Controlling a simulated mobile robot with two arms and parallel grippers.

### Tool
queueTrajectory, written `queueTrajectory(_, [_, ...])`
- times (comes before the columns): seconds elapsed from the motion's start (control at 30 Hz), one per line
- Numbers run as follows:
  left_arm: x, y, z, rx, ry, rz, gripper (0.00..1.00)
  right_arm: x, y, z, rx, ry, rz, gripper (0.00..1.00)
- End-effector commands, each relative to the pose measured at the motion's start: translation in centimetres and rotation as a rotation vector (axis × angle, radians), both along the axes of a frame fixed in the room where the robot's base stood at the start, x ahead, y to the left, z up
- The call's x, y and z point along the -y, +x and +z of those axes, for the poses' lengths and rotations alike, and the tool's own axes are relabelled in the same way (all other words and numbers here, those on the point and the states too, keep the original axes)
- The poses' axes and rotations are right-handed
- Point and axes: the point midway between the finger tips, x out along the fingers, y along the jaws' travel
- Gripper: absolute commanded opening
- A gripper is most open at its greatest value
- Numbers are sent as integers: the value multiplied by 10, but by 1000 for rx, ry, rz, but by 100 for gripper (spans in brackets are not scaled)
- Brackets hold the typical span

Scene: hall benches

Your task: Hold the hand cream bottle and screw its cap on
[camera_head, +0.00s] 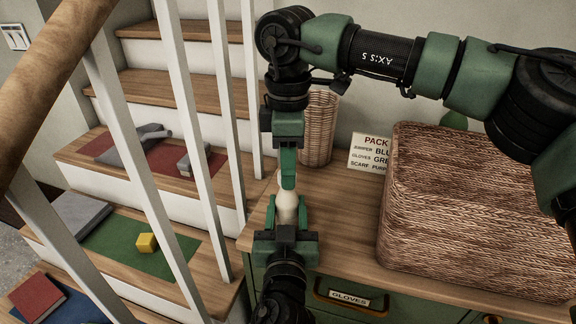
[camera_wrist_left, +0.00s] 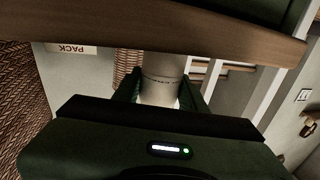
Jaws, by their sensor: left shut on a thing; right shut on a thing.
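The cream-coloured hand cream bottle (camera_head: 287,209) stands roughly upright over the wooden bench top, near its left end. My left gripper (camera_head: 287,216), coming up from the bottom of the head view, is shut on the bottle with a finger on each side. In the left wrist view, the pale bottle (camera_wrist_left: 163,88) shows between its two fingers. My right gripper (camera_head: 287,180) reaches down from above and is shut at the bottle's top. Its finger hides most of the cap there, so I cannot tell how the cap sits on the neck.
A large wicker basket (camera_head: 470,215) fills the bench's right side. A small wicker bin (camera_head: 319,130) and a packing sign (camera_head: 369,153) stand behind. A white-railed staircase (camera_head: 185,88) is at left, with a yellow block (camera_head: 147,243) on a green mat. A drawer labelled gloves (camera_head: 349,298) is below.

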Motion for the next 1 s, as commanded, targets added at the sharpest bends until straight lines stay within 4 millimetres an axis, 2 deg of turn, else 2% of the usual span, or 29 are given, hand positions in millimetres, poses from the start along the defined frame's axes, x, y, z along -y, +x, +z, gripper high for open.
queueTrajectory(0.1, [0,0,0,-1,1,0,0,-1,-1,2,6,-7,-250,0])
queueTrajectory(0.2, [0,0,0,-1,1,-1,0,-1,-1,1,3,-5,-362,0])
queueTrajectory(0.33, [0,0,0,-1,1,-1,0,-1,-1,0,2,0,-424,0])
queueTrajectory(0.6, [0,0,0,-1,1,-1,0,-1,-1,0,0,1,-428,0])
queueTrajectory(0.63, [0,0,0,-1,1,-1,0,-1,-1,0,0,1,-427,38])
queueTrajectory(0.7, [0,0,0,-1,1,-1,0,0,-1,0,0,1,-427,52])
queueTrajectory(1.0, [0,0,0,-1,0,0,0,0,-1,1,1,1,-426,52])
